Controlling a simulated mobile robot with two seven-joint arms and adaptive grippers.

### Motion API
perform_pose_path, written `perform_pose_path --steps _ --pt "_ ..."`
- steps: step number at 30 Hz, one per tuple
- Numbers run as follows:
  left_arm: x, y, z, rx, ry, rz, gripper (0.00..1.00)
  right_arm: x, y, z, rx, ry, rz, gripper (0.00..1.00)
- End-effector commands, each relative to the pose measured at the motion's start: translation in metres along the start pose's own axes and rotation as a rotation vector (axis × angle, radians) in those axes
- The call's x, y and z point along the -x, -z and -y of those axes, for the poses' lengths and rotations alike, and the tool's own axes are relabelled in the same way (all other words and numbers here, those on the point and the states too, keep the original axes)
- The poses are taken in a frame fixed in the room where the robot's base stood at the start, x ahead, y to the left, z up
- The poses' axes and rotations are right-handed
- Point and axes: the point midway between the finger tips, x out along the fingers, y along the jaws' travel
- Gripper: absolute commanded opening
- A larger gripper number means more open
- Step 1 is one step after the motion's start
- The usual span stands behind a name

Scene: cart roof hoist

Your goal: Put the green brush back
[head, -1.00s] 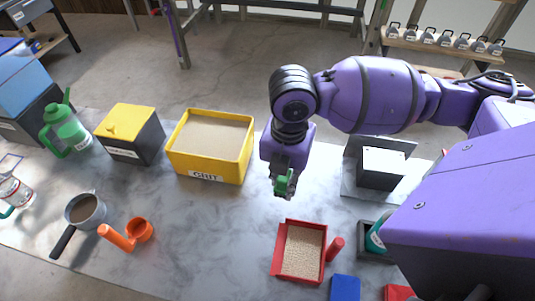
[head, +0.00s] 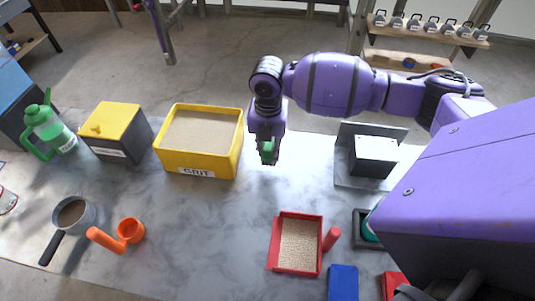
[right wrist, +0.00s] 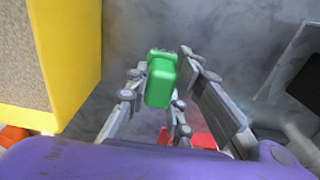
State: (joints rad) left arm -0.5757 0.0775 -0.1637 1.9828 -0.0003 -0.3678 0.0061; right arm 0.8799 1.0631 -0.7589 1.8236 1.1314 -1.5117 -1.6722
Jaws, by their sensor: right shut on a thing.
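The green brush (head: 267,149) is in my right gripper (head: 267,157), which is shut on it and holds it above the table, just right of the yellow grit box. In the right wrist view the green part (right wrist: 161,80) shows between the two fingers; the rest of the brush is hidden. My left gripper is not in view.
The yellow grit box (head: 198,164) is left of my right gripper. A red tray (head: 274,262) of pale grains stands in front, a grey stand (head: 347,176) to the right. Table between is clear.

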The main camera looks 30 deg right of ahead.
Motion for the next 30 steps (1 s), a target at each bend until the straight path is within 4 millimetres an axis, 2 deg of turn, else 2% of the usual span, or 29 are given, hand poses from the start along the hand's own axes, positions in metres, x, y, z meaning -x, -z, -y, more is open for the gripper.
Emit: perform_pose_path --steps 8,20,21,24,25,30 --pt "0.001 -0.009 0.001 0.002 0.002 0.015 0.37 -0.034 -0.004 -0.001 -0.001 0.001 -0.002 0.00" --pt "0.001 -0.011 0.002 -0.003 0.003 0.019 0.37 -0.039 -0.004 -0.001 0.000 0.000 0.000 0.00" --pt "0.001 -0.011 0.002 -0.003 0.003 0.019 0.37 -0.039 -0.004 -0.001 0.000 0.000 0.000 0.24" --pt "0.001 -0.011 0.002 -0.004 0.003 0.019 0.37 -0.039 -0.004 -0.001 0.000 0.000 0.000 0.37" --pt "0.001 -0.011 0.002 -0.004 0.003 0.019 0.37 -0.039 -0.004 -0.001 0.000 0.000 0.000 0.40" --pt "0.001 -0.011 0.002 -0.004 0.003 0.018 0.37 -0.039 -0.004 -0.001 -0.001 0.000 0.000 0.40"
